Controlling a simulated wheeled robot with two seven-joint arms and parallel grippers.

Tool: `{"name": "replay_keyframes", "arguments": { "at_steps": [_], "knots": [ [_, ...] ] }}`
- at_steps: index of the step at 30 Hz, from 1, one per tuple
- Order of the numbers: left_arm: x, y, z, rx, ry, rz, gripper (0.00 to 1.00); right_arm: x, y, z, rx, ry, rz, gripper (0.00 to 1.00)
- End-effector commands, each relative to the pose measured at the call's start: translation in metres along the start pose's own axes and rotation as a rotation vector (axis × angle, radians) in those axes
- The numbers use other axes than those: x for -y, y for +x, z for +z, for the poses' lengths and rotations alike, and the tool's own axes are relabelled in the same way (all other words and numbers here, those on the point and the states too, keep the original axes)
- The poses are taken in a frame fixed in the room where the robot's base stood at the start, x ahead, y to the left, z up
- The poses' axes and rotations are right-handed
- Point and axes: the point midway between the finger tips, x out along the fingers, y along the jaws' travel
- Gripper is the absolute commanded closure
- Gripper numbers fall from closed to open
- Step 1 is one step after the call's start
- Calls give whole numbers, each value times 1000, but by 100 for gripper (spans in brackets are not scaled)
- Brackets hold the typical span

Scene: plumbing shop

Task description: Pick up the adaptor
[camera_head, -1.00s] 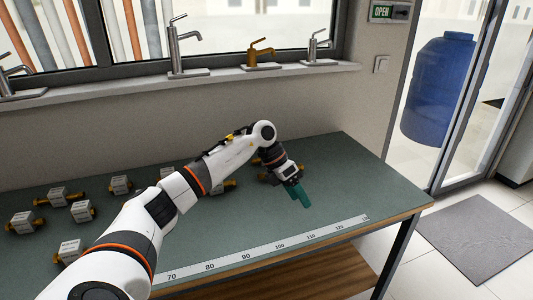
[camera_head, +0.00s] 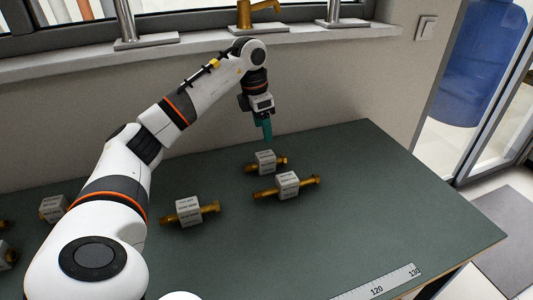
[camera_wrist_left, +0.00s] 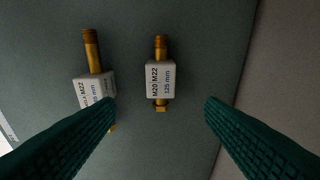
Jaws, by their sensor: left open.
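Several brass adaptors with white label blocks lie on the green bench top. The far adaptor (camera_head: 265,162) is below my left gripper (camera_head: 267,133), which is open and empty above it. In the left wrist view this adaptor (camera_wrist_left: 160,78) reads "M20 M22 125 mm" and lies between and beyond the two green fingers, not touched. A second adaptor (camera_head: 288,185) lies just in front of it; it also shows in the wrist view (camera_wrist_left: 92,60), left, partly behind the left finger. A third adaptor (camera_head: 190,211) lies farther left. My right gripper is not in view.
The green bench (camera_head: 340,240) has free room at the right and front. A ruler strip (camera_head: 376,290) runs along its front edge. The wall and window sill (camera_head: 200,50) with taps stand behind. Another adaptor (camera_head: 53,208) is partly hidden by my arm.

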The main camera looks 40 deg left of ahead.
Motion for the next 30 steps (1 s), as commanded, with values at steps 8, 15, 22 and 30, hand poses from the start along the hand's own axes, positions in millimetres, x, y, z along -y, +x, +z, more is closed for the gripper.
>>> {"name": "replay_keyframes", "arguments": {
  "at_steps": [8,15,22,30],
  "knots": [
    [0,32,3,11,0,-5,36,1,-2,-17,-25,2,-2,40],
    [1,64,3,7,-1,-6,36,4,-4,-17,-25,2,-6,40],
    [-1,85,8,10,-1,-4,36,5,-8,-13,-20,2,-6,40],
    [-2,118,11,6,0,-6,36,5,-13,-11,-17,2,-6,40]
  ]
}}
